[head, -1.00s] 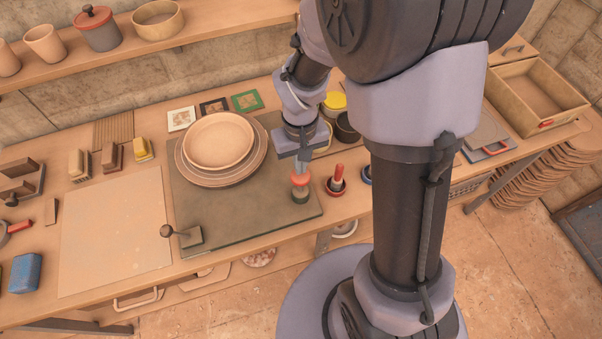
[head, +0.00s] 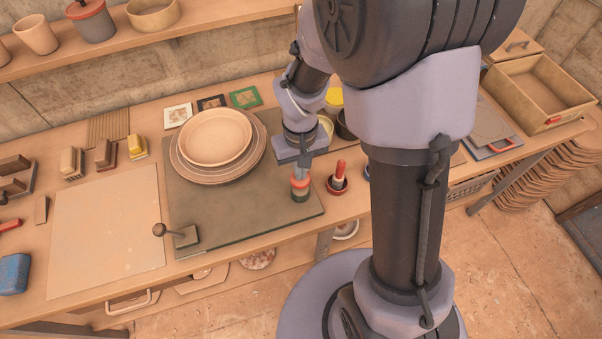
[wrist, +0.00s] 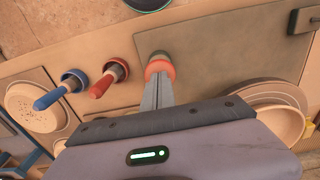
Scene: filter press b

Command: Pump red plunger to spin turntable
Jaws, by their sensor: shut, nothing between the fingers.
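The red plunger (head: 300,184) is a short red cap over a dark green base near the right end of a dark slab (head: 240,215). It also shows in the wrist view (wrist: 160,67). My gripper (head: 300,173) points down over it, its fingers pressed together and empty. In the wrist view my fingertips (wrist: 159,80) reach the cap and seem to touch it; exact contact is hidden. The turntable (head: 183,172) is on the left part of the slab, with a wide plate and a tan bowl (head: 215,138) stacked on it.
A red-handled tool (head: 338,174) stands in a red cup just right of the plunger; a blue-handled one (wrist: 50,97) is beyond it. A knobbed lever (head: 185,236) sits at the slab's front left. A pale board (head: 108,230) lies left. Tiles (head: 211,103) lie behind.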

